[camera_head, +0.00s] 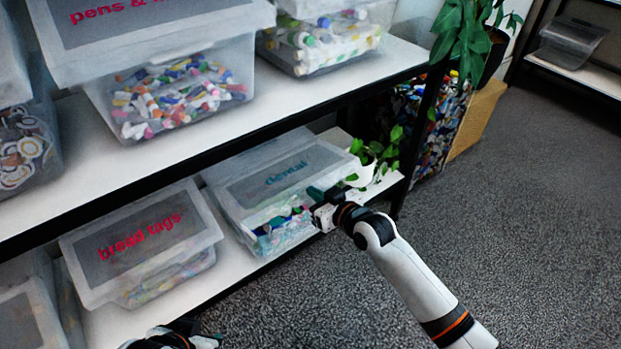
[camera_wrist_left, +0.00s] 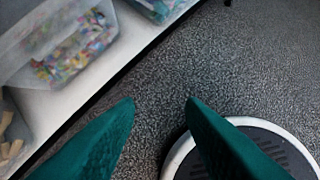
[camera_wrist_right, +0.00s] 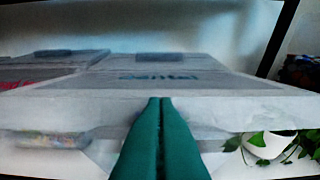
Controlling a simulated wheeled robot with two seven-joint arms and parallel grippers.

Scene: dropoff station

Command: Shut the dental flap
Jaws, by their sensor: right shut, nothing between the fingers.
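The dental bin (camera_head: 275,238) is a clear box with teal and mixed items inside, on the lower shelf. Its grey flap (camera_head: 283,172) with teal "dental" lettering lies over the top; I cannot tell whether it sits fully flush. In the right wrist view the flap (camera_wrist_right: 190,83) spans the picture, its pale front edge facing me. My right gripper (camera_head: 315,194) is at the front right of the flap, with its green fingers (camera_wrist_right: 160,100) pressed together and empty. They overlap the front edge; contact is unclear. My left gripper (camera_wrist_left: 160,102) is open and empty above the floor.
The bread tags bin (camera_head: 140,242) stands left of the dental bin. A potted plant (camera_head: 378,158) stands close on its right. The upper shelf (camera_head: 330,88) with the pens bin (camera_head: 165,40) overhangs behind. Carpet floor (camera_head: 520,200) is open at right.

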